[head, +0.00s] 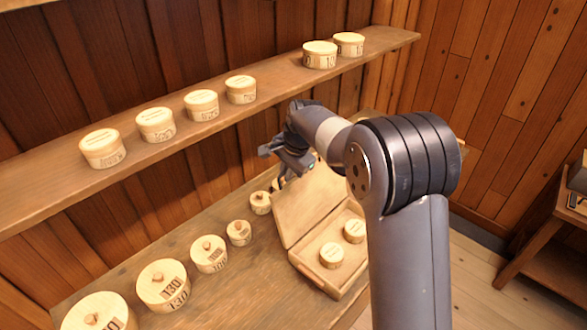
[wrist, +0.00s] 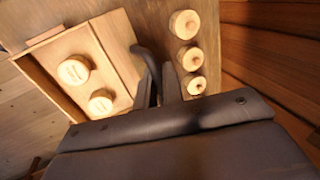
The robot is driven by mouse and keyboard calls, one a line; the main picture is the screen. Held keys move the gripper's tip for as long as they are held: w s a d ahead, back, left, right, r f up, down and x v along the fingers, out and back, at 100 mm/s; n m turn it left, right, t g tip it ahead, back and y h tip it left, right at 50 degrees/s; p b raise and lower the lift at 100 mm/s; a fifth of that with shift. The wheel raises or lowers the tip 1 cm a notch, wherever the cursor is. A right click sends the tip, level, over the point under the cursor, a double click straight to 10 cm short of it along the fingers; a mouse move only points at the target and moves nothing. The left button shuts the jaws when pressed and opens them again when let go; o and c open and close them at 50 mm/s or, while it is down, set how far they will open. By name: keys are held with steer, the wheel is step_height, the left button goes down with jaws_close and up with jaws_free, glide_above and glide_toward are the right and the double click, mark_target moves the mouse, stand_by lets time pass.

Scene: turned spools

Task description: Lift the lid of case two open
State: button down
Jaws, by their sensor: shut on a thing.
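A pale wooden case (head: 347,285) stands on the bench in the head view with its lid (head: 297,212) tilted up along its left side. No number on the case is readable. Two round lidded pieces (head: 332,254) (head: 354,230) lie inside. My gripper (head: 279,180) is at the lid's far upper edge, its tips partly hidden. In the wrist view my gripper (wrist: 157,78) is shut on the lid (wrist: 118,42) at its edge. The open case (wrist: 40,68) shows beyond with its two round pieces.
A row of round knobbed boxes (head: 209,254) stands left of the lid, the nearest small one (head: 260,202) close to my gripper. A shelf (head: 60,184) with several round boxes runs above. Plank walls close the back and right.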

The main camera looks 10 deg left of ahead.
steer(key=shift+w+a+f, duration=0.1)
steer(key=shift+w+a, duration=0.15)
stand_by(0.3)
steer(key=c, duration=1.6)
jaws_free()
steer(key=shift+f, duration=0.1)
steer(key=b+v, duration=0.2)
steer(key=v, duration=0.9)
steer(key=shift+w+a, duration=0.15)
